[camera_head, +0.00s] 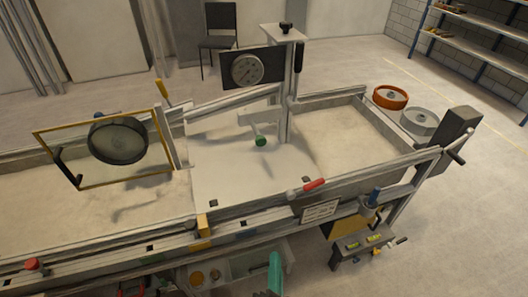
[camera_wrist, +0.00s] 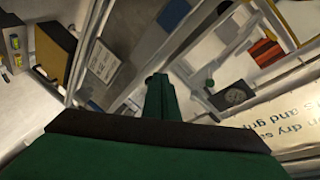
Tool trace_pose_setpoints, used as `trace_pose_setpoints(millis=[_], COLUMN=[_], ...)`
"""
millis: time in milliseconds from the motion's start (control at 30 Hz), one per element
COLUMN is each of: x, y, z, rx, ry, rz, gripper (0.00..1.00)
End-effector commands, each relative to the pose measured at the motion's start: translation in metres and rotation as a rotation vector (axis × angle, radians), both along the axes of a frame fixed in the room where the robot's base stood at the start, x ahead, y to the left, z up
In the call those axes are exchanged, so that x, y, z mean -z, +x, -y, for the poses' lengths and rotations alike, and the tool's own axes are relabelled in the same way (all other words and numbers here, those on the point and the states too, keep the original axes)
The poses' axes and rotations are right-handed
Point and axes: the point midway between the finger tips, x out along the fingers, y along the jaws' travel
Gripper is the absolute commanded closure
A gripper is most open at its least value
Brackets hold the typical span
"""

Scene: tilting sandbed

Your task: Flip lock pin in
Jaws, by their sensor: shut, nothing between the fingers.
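My gripper (camera_head: 275,262) is green and shows at the bottom of the head view, in front of the sandbed's near rail. In the wrist view its fingers (camera_wrist: 160,90) are together with nothing between them. The lock pin cannot be told for certain. A red handle (camera_head: 314,185) with a pale end lies on the near rail, up and right of my gripper and apart from it. A blue knob (camera_head: 375,195) stands upright farther right. A red knob (camera_head: 32,264) is at the far left of the rail.
The sandbed's near rail (camera_head: 120,256) crosses the view; a label plate (camera_head: 320,211) hangs below it and also shows in the wrist view (camera_wrist: 103,62).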

Motion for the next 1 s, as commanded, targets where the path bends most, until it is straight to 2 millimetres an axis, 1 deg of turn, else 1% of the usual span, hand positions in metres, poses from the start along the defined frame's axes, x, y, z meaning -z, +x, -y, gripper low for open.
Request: trace_pose_setpoints(millis=[33, 100, 167, 300, 400, 500, 600, 667, 800, 1000], x=[-0.013, -0.028, -0.043, -0.081, -0.109, -0.134, -0.152, -0.16, -0.168, -0.169], y=[0.018, 0.038, 0.054, 0.088, 0.106, 0.118, 0.126, 0.128, 0.131, 0.131], z=[0.003, 0.005, 0.006, 0.008, 0.009, 0.009, 0.009, 0.009, 0.008, 0.008], rx=[-0.003, -0.018, -0.033, -0.088, -0.135, -0.179, -0.214, -0.23, -0.248, -0.25], ry=[0.061, 0.15, 0.221, 0.377, 0.467, 0.536, 0.581, 0.6, 0.623, 0.625], rz=[0.023, 0.041, 0.056, 0.084, 0.096, 0.099, 0.098, 0.097, 0.092, 0.09], gripper=[1.0, 1.0, 1.0, 1.0, 1.0, 1.0, 1.0, 1.0, 1.0, 1.0])
